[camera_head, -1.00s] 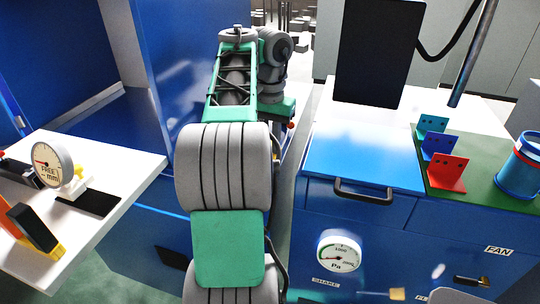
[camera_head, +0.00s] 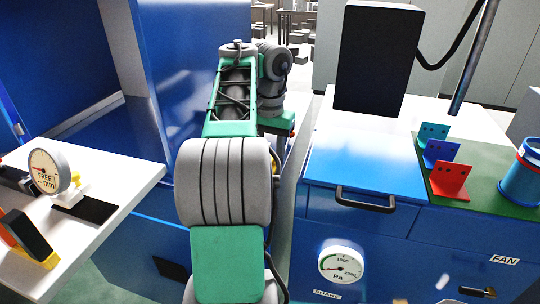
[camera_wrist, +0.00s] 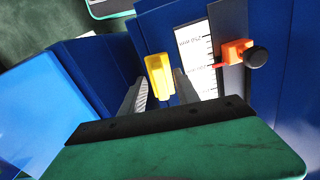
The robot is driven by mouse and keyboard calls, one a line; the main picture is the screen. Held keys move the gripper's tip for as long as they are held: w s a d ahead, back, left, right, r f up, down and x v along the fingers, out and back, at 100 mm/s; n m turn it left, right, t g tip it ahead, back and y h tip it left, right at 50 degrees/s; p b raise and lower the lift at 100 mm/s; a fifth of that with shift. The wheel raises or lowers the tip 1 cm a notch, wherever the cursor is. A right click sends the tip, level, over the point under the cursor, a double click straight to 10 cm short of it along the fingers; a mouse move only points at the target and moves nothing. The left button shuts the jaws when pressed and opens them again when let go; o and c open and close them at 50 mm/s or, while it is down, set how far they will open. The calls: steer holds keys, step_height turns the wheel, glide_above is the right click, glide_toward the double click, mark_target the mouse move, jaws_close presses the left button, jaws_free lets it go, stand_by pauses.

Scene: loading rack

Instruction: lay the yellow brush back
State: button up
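In the wrist view, a yellow block-like piece (camera_wrist: 159,76) sits between the two fingertips of my gripper (camera_wrist: 160,82); I take it for the yellow brush.
A white scale (camera_wrist: 196,55) with an orange slider (camera_wrist: 236,52) and black knob stands close right of the fingers. The head view shows a dial gauge (camera_head: 48,170) on a left white table, a handled blue cover (camera_head: 362,165), brackets (camera_head: 441,150) and a blue mug (camera_head: 522,170).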

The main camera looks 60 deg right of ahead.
step_height(320, 180, up, 8)
steer(key=p, duration=0.7)
steer(key=shift+s+r+p, duration=0.1)
steer(key=shift+p, duration=0.25)
steer(key=w+a+f+n+t+h, duration=0.15)
steer(key=w+a+n, duration=0.3)
steer(key=a, duration=0.45)
steer(key=w+a+f+n, duration=0.35)
steer(key=w+a, duration=0.25)
steer(key=a, duration=0.4)
steer(key=w+a+f+n+t+h, duration=0.15)
steer(key=w+a+n, duration=0.3)
steer(key=a, duration=0.45)
steer(key=s+a+f+n+y, duration=0.1)
steer(key=a+f+n, duration=0.1)
steer(key=a, duration=0.5)
steer(key=s+a+f+n+y, duration=0.1)
steer(key=a+f+n+y, duration=0.1)
steer(key=a, duration=0.6)
step_height(320, 180, down, 3)
steer(key=shift+a+r+n+t, duration=0.2)
steer(key=shift+a+n+t, duration=0.15)
steer(key=shift+n, duration=0.2)
